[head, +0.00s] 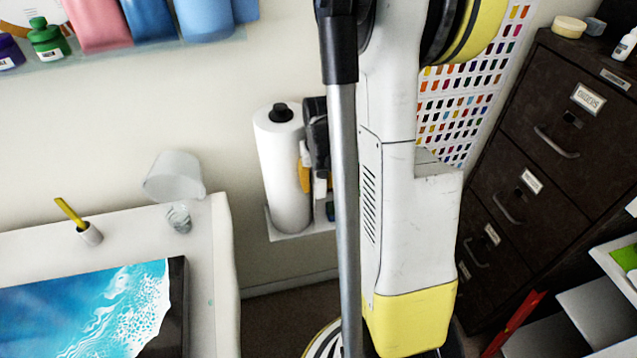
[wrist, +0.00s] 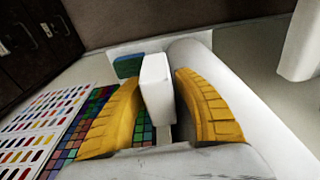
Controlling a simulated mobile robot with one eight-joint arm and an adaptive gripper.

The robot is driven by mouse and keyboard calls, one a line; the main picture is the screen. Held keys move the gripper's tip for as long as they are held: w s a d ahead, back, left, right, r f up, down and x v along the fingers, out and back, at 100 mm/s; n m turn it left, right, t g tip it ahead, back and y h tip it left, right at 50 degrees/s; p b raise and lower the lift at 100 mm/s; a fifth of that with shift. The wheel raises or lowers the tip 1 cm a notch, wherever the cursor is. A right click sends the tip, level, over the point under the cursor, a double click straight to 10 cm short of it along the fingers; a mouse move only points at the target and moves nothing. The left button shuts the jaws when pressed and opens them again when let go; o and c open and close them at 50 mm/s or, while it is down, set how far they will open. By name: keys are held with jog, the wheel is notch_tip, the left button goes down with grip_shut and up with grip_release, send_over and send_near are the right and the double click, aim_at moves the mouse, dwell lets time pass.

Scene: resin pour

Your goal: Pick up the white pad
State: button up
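A small white block, which I take to be the white pad (wrist: 157,88), stands between my gripper's two yellow fingers in the wrist view. My gripper (wrist: 159,80) is open around it, with a finger on each side. The gaps beside the pad look narrow, and I cannot tell whether a fingertip touches it. In the head view my gripper (head: 306,172) is at the small wall shelf, partly hidden behind my dark wrist parts. The pad is hard to make out there.
A white paper roll (head: 281,170) stands on the wall shelf (head: 290,236), close beside my gripper. A blue-green item (wrist: 127,66) is behind the left finger. A colour chart (head: 463,105) hangs on the wall. A dark filing cabinet (head: 545,110) and a white table (head: 215,290) flank the space.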

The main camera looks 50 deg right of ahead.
jog(key=c, duration=0.4)
jog(key=shift+o, duration=0.2)
jog(key=shift+r, duration=0.45)
jog(key=shift+c, duration=0.3)
jog(key=r+p, duration=0.1)
jog(key=r, duration=0.1)
jog(key=r+p, duration=0.1)
jog(key=r, duration=0.1)
jog(key=shift+s+d, duration=0.2)
jog(key=shift+s, duration=0.2)
jog(key=s+d+r+p, duration=0.1)
jog(key=s+r+p, duration=0.4)
jog(key=s, duration=1)
jog(key=shift+d+r, duration=0.2)
jog(key=shift+r, duration=1.1)
